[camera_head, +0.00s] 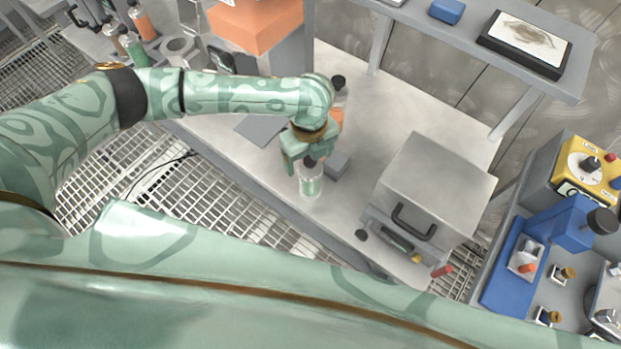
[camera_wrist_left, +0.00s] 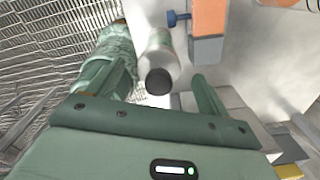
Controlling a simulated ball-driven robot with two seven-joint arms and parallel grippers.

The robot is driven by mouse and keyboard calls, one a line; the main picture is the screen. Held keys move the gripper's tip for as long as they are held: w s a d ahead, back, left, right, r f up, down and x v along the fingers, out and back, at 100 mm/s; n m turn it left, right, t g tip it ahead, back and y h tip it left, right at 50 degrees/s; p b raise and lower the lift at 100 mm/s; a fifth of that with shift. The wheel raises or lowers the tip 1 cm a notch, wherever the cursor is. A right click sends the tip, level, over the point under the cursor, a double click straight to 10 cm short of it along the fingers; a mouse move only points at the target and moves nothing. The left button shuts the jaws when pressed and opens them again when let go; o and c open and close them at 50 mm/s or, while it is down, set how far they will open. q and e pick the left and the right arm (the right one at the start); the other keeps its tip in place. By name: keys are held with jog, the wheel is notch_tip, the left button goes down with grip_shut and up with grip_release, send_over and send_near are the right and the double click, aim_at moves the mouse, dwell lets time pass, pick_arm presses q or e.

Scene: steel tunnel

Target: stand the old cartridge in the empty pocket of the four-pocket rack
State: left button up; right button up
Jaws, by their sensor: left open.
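A clear cartridge (camera_head: 311,185) with pale green contents and a dark cap stands upright near the bench's front edge. My left gripper (camera_head: 307,164) is open just above it, pointing down. In the left wrist view the cartridge (camera_wrist_left: 160,45) and its black cap (camera_wrist_left: 158,81) show between the spread fingers (camera_wrist_left: 163,84), with gaps at both sides. A rack (camera_head: 150,44) at the upper left holds several capped bottles, an orange one (camera_head: 141,20) and a green one (camera_head: 134,49) among them; its pockets are too small to tell apart. My right gripper is not in view.
A grey block (camera_head: 338,166) is close beside the cartridge. An orange bottle with a black cap (camera_head: 338,83) stands behind my left wrist. A steel box with a handle (camera_head: 437,185) fills the bench's right. A shelf (camera_head: 470,35) overhangs the back.

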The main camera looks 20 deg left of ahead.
aim_at(311, 170)
pick_arm(q)
jog(key=f, duration=0.2)
jog(key=f+b, duration=0.1)
jog(key=f, duration=0.2)
jog(key=shift+s+d+f+b, duration=0.2)
jog(key=shift+f+b, duration=0.05)
jog(key=shift+b, duration=0.05)
jog(key=shift+r, duration=0.1)
jog(key=c, duration=1.4)
jog(key=shift+r, duration=0.15)
